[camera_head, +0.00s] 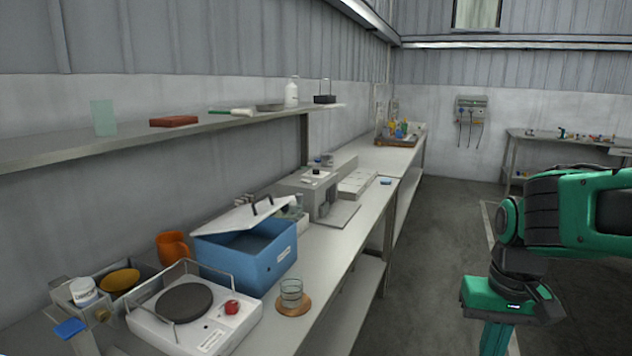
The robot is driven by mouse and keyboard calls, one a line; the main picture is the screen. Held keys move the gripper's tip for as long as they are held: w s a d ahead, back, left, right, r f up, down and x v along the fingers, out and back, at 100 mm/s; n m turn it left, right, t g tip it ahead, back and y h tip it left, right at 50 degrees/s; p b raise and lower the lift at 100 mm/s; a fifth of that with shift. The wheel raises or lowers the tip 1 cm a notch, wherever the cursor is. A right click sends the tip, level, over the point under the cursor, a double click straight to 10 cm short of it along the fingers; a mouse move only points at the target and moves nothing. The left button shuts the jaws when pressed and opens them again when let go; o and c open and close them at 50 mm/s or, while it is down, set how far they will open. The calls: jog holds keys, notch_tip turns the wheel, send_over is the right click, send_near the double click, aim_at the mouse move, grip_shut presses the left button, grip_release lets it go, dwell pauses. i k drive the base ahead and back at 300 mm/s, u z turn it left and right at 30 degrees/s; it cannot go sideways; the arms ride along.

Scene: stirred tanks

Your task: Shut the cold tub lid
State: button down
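The cold tub (262,262) is a blue box on the bench, left of centre. Its white lid (243,217) is raised at a slant, and the tub's blue inside shows beneath it. My green and black arm comes in from the right edge, over the floor and well to the right of the tub. My gripper (497,338) points down at the bottom edge. Its tips are cut off, so its opening does not show. It is apart from the tub and lid.
A white hotplate (196,330) with a wire guard stands in front of the tub. A glass beaker (291,291) on a round wooden coaster (294,308) sits to its right. An orange jug (173,247) is at its left. A shelf (60,150) runs above. The floor aisle is clear.

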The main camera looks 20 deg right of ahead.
aim_at(244, 216)
jog(key=z, duration=0.7)
jog(key=i, duration=0.6)
jog(key=u, duration=1.15)
